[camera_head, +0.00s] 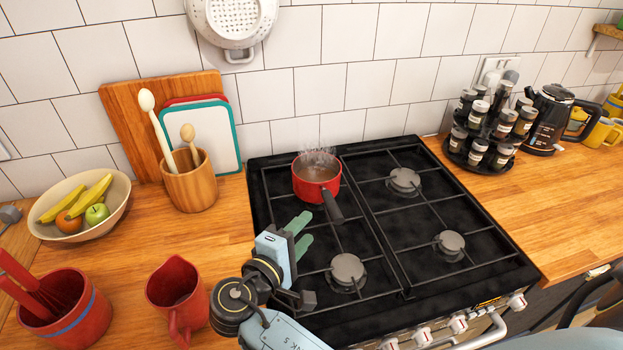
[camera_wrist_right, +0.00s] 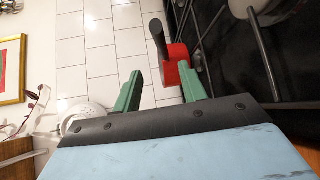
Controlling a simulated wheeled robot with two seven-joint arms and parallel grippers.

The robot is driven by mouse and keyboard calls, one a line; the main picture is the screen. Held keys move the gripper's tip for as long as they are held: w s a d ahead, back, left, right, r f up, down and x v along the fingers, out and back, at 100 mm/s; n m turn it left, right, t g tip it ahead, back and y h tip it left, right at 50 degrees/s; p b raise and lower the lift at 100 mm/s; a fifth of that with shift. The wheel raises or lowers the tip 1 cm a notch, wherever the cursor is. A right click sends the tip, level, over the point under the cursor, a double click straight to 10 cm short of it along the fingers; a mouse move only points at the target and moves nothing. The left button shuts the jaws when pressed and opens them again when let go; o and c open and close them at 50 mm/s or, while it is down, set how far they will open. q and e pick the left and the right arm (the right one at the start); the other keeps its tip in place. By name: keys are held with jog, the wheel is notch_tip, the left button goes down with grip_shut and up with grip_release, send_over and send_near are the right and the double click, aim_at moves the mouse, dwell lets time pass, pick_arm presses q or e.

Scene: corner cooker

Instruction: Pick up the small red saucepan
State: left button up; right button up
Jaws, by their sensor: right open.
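The small red saucepan (camera_head: 316,188) stands on the back left burner of the black gas hob, with brown liquid inside and steam above it. Its black handle (camera_head: 333,207) points toward the front and slightly right. My right gripper (camera_head: 303,233) is open and empty over the left part of the hob, in front of the saucepan and apart from it. In the right wrist view the saucepan (camera_wrist_right: 176,66) and its dark handle (camera_wrist_right: 158,39) show beyond and between the two green fingers (camera_wrist_right: 165,88). My left gripper is not in view.
The black hob (camera_head: 395,230) has raised grates and several burners. A red jug (camera_head: 172,290) and a utensil pot (camera_head: 68,315) stand at the front left. A wooden utensil holder (camera_head: 190,185) is left of the hob; a spice rack (camera_head: 490,130) and black kettle (camera_head: 548,120) are right.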

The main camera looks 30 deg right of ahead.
aim_at(328, 210)
jog(key=x, duration=0.5)
jog(key=shift+s+d, duration=0.15)
jog(key=shift+d, duration=0.2)
jog(key=shift+p+x, duration=0.4)
jog(key=shift+x, duration=0.35)
jog(key=x, duration=0.3)
jog(key=shift+w+d+f+p, duration=0.25)
jog(key=shift+d+p, duration=0.05)
jog(key=shift+p, duration=0.05)
jog(key=shift+w+d, duration=0.1)
jog(key=shift+d, duration=0.15)
jog(key=shift+a+f, duration=0.1)
jog(key=c, duration=0.4)
grip_shut()
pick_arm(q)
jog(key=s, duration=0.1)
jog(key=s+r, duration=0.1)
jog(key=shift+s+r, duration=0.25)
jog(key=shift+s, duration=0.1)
